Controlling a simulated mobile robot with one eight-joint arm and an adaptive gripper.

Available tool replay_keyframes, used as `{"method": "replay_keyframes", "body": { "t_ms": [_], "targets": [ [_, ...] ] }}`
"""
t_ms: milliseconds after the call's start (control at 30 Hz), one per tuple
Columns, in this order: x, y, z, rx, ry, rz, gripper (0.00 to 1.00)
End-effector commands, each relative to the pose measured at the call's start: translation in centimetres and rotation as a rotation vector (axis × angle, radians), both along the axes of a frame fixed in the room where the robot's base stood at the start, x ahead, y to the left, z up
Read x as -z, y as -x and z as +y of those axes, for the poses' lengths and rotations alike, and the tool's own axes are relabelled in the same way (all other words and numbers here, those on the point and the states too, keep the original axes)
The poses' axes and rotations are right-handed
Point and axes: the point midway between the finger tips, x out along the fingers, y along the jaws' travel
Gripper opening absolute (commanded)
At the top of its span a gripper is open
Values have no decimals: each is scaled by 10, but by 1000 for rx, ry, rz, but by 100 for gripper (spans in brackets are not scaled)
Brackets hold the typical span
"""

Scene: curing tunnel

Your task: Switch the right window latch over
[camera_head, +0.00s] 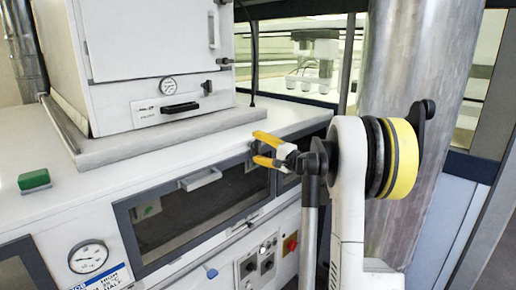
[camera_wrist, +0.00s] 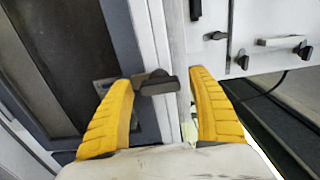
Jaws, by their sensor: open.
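The window (camera_head: 195,222) is a dark pane in a grey frame on the front of the white machine. In the wrist view its dark pane (camera_wrist: 62,62) fills the upper left. A dark grey latch (camera_wrist: 157,84) with a short lever sits on the frame edge there, lever pointing right. In the head view, a dark piece by the frame's upper right (camera_head: 250,165) may be this latch, partly hidden by my gripper. My gripper (camera_head: 258,148) has two yellow fingers and is open. In the wrist view its fingers (camera_wrist: 160,78) lie either side of the latch, the left one close to it; contact is unclear.
A white cabinet (camera_head: 150,60) with a gauge and black handle stands on the machine top. A steel column (camera_head: 415,70) stands at the right, behind my arm.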

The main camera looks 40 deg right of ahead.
Motion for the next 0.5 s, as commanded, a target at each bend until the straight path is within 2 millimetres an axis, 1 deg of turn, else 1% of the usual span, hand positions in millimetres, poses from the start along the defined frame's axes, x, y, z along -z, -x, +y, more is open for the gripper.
{"method": "replay_keyframes", "body": {
  "t_ms": [67,167,500],
  "targets": [
    [0,3,0,0,0,0,68],
    [0,15,-2,2,0,0,68],
    [0,88,-8,4,0,0,68]
  ]
}}
